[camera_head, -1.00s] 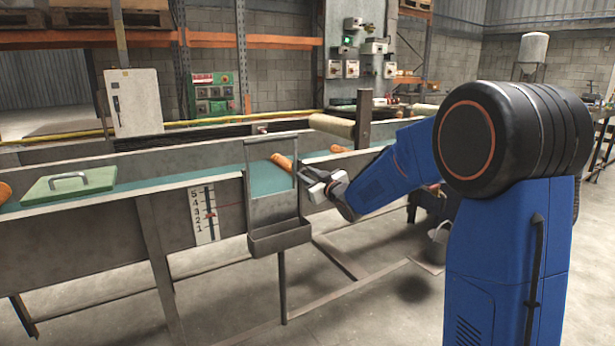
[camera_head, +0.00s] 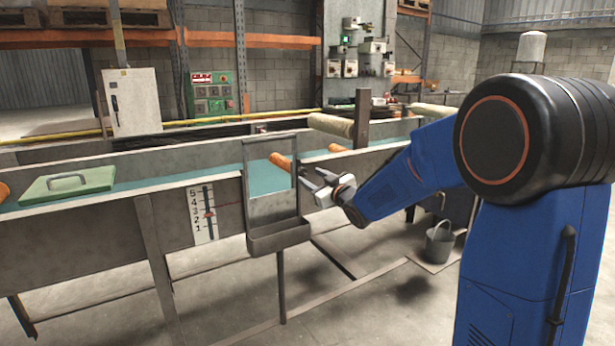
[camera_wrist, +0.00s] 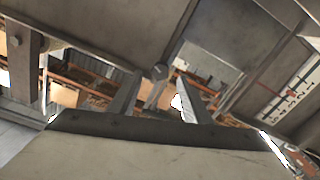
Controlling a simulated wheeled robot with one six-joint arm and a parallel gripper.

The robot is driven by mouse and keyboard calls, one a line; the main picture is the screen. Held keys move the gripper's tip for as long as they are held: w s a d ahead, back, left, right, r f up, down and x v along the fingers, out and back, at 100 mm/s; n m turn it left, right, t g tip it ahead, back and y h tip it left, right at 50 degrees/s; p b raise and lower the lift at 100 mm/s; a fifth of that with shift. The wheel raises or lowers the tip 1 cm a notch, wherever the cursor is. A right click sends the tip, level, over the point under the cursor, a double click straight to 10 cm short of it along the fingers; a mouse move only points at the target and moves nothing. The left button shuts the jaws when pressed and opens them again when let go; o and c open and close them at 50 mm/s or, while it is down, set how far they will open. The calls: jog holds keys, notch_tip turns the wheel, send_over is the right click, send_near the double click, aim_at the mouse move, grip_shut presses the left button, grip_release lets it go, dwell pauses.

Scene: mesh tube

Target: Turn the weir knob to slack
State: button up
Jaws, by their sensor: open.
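My gripper (camera_head: 306,178) is open at the right side of an upright grey frame with a tray (camera_head: 279,236) at its foot, on the trough's near wall. In the wrist view, my two fingers (camera_wrist: 160,98) stand apart. A small dark round knob-like end (camera_wrist: 160,72) on a pale stem shows between them, seemingly beyond the fingertips; I cannot tell whether it is the weir knob or if anything touches it. I cannot make out a knob in the head view. A white number scale (camera_head: 203,214) with a red pointer near the middle stands left of the frame.
A green board with a handle (camera_head: 67,184) lies at the left. A bucket (camera_head: 439,242) stands on the floor at the right. The floor in front is mostly clear.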

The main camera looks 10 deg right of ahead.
jog(key=v, duration=1.3)
jog(key=shift+s, duration=0.1)
jog(key=m, duration=0.6)
send_near(304, 172)
jog(key=x, duration=0.8)
jog(key=shift+f, duration=0.1)
jog(key=c, duration=1)
jog(key=shift+c, duration=0.2)
